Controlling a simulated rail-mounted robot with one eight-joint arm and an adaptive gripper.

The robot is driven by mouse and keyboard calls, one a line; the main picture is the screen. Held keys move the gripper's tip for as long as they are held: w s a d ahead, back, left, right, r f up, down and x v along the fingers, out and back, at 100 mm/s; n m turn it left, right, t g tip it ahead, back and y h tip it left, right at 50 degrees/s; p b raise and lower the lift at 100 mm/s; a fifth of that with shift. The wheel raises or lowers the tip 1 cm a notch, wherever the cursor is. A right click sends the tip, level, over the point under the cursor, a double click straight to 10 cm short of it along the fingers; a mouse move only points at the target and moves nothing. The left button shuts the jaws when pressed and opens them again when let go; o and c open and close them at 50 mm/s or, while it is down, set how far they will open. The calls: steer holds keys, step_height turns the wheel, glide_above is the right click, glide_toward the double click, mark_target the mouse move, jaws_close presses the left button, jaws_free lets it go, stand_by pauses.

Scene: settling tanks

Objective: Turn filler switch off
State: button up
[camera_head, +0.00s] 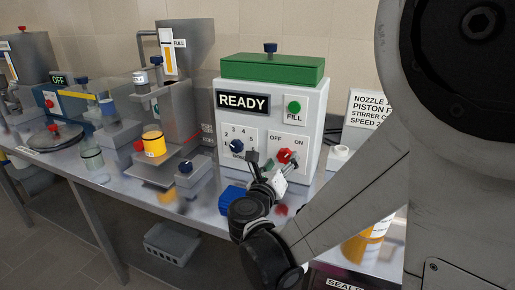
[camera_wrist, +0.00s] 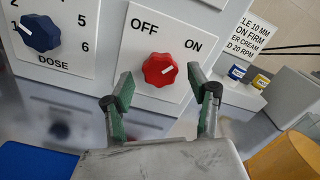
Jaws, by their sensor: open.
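The filler (camera_head: 312,118) is a white box with a green lid and a READY display. Its red switch knob (camera_head: 285,156) sits low on the front, under the OFF and ON labels. In the wrist view the red knob (camera_wrist: 160,69) is seen clearly, with its white mark pointing right, toward ON. My gripper (camera_head: 269,160) is in front of the filler's lower front. In the wrist view my gripper (camera_wrist: 161,80) is open and empty, with one green-padded finger to each side of the knob in the picture. The knob appears apart from both fingers.
The blue DOSE knob (camera_wrist: 40,33) is left of the switch. A green FILL button (camera_head: 294,107) is above it. A blue block (camera_head: 232,199) lies on the bench near my gripper. A dosing stand with a yellow jar (camera_head: 154,144) stands left; a white sign (camera_head: 369,108) stands right.

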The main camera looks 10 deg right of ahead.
steer(key=shift+x, duration=1.05)
steer(key=c, duration=1.2)
steer(key=shift+o, duration=0.2)
